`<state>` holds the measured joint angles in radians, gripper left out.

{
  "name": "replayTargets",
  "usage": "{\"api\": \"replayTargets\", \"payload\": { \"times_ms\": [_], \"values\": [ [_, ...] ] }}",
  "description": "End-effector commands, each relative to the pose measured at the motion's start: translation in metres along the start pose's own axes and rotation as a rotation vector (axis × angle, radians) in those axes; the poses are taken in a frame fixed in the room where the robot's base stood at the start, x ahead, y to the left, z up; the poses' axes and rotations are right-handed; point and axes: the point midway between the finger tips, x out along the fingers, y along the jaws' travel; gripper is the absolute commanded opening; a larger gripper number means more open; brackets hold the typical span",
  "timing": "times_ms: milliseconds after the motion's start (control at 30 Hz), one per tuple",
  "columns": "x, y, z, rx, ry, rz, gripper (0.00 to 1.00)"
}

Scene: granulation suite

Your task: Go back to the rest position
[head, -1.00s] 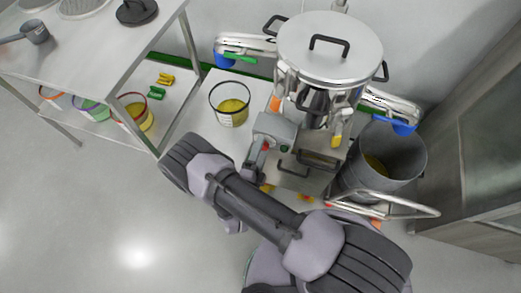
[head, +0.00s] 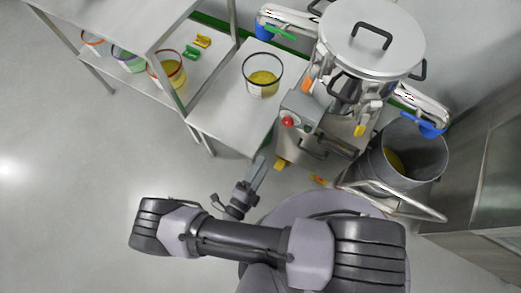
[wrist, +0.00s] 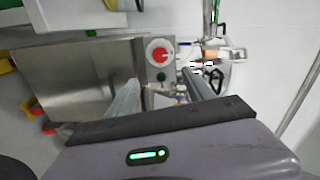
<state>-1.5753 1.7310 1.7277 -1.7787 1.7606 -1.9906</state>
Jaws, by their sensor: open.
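My gripper (head: 259,168) is on the folded arm low in the head view, in front of the steel machine (head: 372,38). In the wrist view my gripper (wrist: 160,84) shows two fingers spread apart with nothing held between them. Beyond the fingers is a grey control box (head: 302,110) with a red button (head: 288,121) and a small green one. The red button also shows in the wrist view (wrist: 159,55). The gripper is apart from the box. Its fingertips look small and partly merged in the head view.
A steel bench (head: 215,104) left of the machine holds a clear tub of yellow material (head: 264,79). A grey bin (head: 425,160) stands at the right, with a bent metal rail (head: 408,203) before it. A shelf rack (head: 110,22) is upper left. Floor at left (head: 70,170) is clear.

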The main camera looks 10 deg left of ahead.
Motion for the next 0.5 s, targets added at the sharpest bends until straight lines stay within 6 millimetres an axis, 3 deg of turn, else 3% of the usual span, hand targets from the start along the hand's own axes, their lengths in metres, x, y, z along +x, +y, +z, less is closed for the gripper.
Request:
{"api": "replayTargets", "payload": {
  "times_ms": [233, 300, 367, 500],
  "values": [
    [0.001, -0.001, 0.0, 0.004, 0.003, 0.001, 0.61],
    [0.003, -0.011, 0.002, 0.06, 0.05, 0.022, 0.61],
    [0.01, -0.033, 0.001, 0.189, 0.165, 0.063, 0.61],
    [0.04, -0.119, -0.026, 0.739, 0.665, 0.15, 0.61]
  ]
}}
